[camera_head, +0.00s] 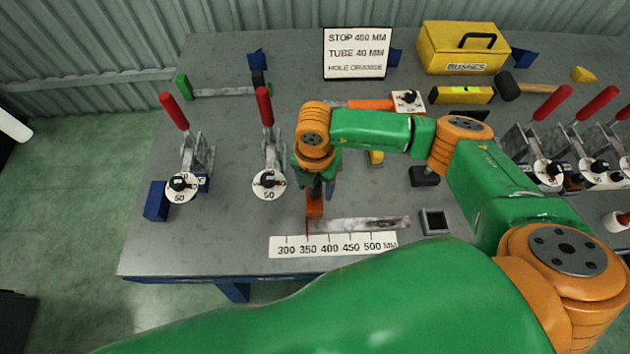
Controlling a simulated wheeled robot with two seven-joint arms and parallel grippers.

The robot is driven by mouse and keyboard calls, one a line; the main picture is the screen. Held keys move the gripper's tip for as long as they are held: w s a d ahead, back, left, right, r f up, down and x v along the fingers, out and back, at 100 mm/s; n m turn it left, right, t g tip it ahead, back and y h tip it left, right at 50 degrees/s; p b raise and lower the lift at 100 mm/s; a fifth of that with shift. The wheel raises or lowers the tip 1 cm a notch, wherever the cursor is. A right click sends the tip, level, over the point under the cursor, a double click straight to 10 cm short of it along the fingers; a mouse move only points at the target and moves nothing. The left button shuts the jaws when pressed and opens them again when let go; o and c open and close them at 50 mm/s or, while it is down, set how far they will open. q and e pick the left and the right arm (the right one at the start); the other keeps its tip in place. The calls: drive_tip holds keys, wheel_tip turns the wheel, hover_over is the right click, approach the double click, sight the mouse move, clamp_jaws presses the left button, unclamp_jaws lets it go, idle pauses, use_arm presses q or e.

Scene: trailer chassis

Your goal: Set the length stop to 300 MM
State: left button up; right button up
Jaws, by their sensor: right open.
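The length stop (315,208) is an orange block on a pale rail (370,224) at the front of the bench. Its thin red pointer stands near the 350 mark of the white scale (333,246), which is marked from 300 to 500 MM. The 300 mark lies left of the pointer. My right gripper (316,190) points down directly above the stop and is open. Its fingertips are close to the block's top; whether they touch it, I cannot tell. My left gripper is not in view.
A sign (357,53) seems to read STOP 400 MM, TUBE 40 MM. Red-handled clamps with dials (268,184) stand left of my gripper, with more at the right. A yellow box (462,48) stands at the back. A square tube end (434,222) sits right of the rail.

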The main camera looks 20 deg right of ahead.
drive_tip(key=shift+w+f, duration=0.1)
drive_tip(key=shift+f, duration=0.1)
clamp_jaws()
drive_tip(key=shift+r, duration=0.1)
idle(1.1)
